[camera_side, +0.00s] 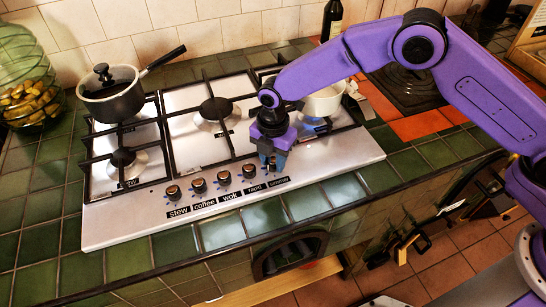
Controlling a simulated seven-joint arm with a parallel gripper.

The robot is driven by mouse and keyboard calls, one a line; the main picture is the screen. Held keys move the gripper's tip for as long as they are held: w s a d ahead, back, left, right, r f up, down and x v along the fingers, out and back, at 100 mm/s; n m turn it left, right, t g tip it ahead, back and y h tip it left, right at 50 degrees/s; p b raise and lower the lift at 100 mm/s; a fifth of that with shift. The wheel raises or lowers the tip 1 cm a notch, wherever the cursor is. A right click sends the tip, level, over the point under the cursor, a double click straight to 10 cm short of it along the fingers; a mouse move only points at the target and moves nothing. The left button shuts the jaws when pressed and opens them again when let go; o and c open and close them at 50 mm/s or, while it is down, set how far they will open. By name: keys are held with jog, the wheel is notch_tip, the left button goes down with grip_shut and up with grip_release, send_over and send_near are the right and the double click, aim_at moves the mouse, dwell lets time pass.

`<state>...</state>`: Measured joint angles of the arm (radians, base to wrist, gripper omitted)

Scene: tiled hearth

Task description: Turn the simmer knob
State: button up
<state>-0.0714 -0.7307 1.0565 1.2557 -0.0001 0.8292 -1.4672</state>
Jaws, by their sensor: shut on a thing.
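The gas hob (118,225) has a row of knobs along its front edge, with labels reading stew, coffee, wok, rapid and simmer. The simmer knob (271,164) is the rightmost one and is mostly hidden by my gripper. My gripper (272,158) points down over it from behind, with its jaws shut on it. How far the knob is turned cannot be seen.
The rapid knob (249,171) sits close on the left of my gripper. A pale pot (323,102) stands behind my gripper, with a blue glow under it. A lidded saucepan (112,96) is at the back left. A jar (28,85) and a dark bottle (332,20) stand beyond the hob.

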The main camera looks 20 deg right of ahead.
jog(key=shift+m, duration=0.3)
jog(key=m, duration=0.5)
jog(key=shift+m, duration=0.4)
jog(key=m, duration=1)
jog(key=shift+m, duration=0.4)
jog(key=m, duration=0.5)
jog(key=shift+m, duration=0.4)
jog(key=shift+r, duration=0.1)
jog(key=o, duration=1)
jog(key=shift+o, duration=0.2)
